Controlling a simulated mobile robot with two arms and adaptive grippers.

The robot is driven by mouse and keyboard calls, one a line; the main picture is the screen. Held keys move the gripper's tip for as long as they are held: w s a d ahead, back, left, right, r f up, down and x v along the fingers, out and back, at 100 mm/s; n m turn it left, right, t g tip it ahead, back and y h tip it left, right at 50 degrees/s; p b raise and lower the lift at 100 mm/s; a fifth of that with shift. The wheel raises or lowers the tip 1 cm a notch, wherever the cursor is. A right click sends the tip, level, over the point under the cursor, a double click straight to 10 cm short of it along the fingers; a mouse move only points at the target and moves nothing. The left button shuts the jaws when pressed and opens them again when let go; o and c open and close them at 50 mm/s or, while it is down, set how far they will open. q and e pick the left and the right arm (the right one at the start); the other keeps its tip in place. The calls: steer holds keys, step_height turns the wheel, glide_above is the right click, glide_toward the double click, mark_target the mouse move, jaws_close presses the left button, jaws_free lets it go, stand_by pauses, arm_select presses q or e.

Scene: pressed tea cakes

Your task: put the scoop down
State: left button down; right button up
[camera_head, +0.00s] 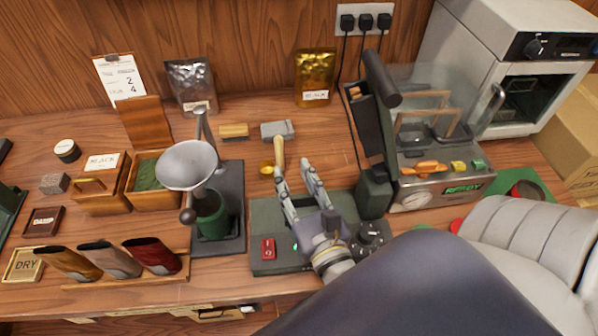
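My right gripper (295,165) reaches in from the lower right over a green-grey machine base. My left gripper is not in view.
A metal funnel (188,163) on a dark stand is to the left. A wooden box of green tea (153,203) and another box (100,198) stand beyond it. A steaming machine (440,185) stands right.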

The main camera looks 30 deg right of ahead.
steer(key=shift+b+v, duration=0.35)
steer(key=shift+v, duration=0.6)
